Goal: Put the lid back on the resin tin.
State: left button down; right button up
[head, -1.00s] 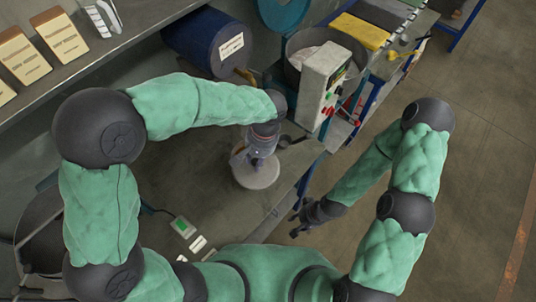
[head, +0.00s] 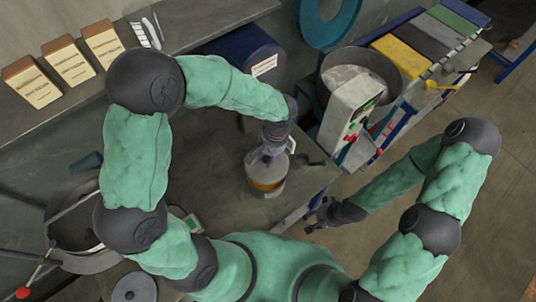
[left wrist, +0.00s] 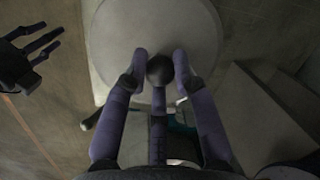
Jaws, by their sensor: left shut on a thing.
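My left gripper (head: 268,154) is over the workbench, shut on the dark round knob (left wrist: 160,70) of a pale, flat lid (left wrist: 140,28). In the left wrist view the knob sits between the fingertips and the lid spreads out beyond them. In the head view the lid (head: 258,171) is over the resin tin, whose amber band (head: 268,185) shows below the lid's near edge. I cannot tell whether lid and tin touch. The gripper hides part of the lid. My right gripper (head: 318,217) is empty with its fingers apart, off the bench's right edge; it also shows in the left wrist view (left wrist: 45,42).
A control box (head: 352,108) and a large round pan (head: 372,67) stand to the right. A blue drum (head: 243,48) lies behind. A big pot (head: 78,258) and another knobbed disc (head: 120,296) are at lower left. Boxes (head: 69,62) stand on the shelf. Bench left of the tin is clear.

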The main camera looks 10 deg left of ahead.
pick_arm(q)
jog(key=shift+f+b, duration=0.85)
jog(key=shift+f, duration=0.75)
jog(key=shift+f+b, duration=1)
jog(key=shift+f, duration=0.1)
jog(key=shift+f+b, duration=0.15)
jog(key=shift+b, duration=0.45)
dwell(0.4)
dwell(0.4)
jog(key=shift+c, duration=2.1)
grip_release()
